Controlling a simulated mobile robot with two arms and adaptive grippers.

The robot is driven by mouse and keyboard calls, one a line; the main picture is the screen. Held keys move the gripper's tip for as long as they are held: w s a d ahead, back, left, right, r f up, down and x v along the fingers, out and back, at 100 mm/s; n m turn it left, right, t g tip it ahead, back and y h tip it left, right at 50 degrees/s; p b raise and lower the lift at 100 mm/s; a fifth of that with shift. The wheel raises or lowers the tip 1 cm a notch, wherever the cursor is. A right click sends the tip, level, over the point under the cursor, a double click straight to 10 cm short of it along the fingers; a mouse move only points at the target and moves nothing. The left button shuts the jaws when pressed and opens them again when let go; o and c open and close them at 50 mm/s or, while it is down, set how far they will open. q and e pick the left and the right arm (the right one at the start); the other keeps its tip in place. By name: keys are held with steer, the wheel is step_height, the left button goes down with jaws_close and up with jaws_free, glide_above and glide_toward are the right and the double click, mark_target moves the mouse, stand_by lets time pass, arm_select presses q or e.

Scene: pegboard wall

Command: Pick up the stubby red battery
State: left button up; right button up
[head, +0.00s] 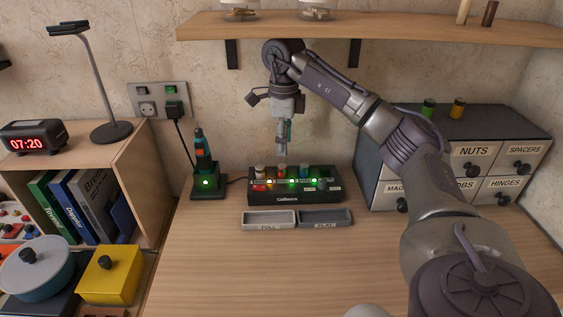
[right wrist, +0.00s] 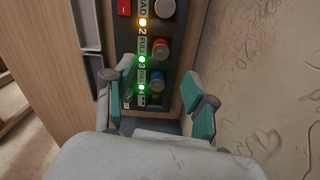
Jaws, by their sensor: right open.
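The stubby red battery (head: 282,171) stands in the black charger (head: 295,198) on the bench. In the right wrist view a short red-topped battery (right wrist: 160,48) sits upright in its slot beside a green light, between a white battery (right wrist: 165,8) and a blue battery (right wrist: 157,80). My right gripper (head: 283,152) points down above the charger, open and empty. In the right wrist view its teal fingers (right wrist: 158,100) are spread apart, nearest the blue battery end of the charger, with the red battery beyond the fingertips. My left gripper is not in view.
Two labelled trays (head: 297,212) lie in front of the charger. A cordless screwdriver in a stand (head: 207,182) is on its left, and a drawer cabinet (head: 478,135) on its right. A wooden shelf (head: 400,30) hangs above. The front bench is clear.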

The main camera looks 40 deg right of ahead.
mark_target(282, 165)
steer(key=shift+a+f, duration=0.1)
steer(key=shift+f, duration=3.5)
steer(key=shift+c, duration=0.4)
steer(key=shift+w, duration=0.1)
jaws_close()
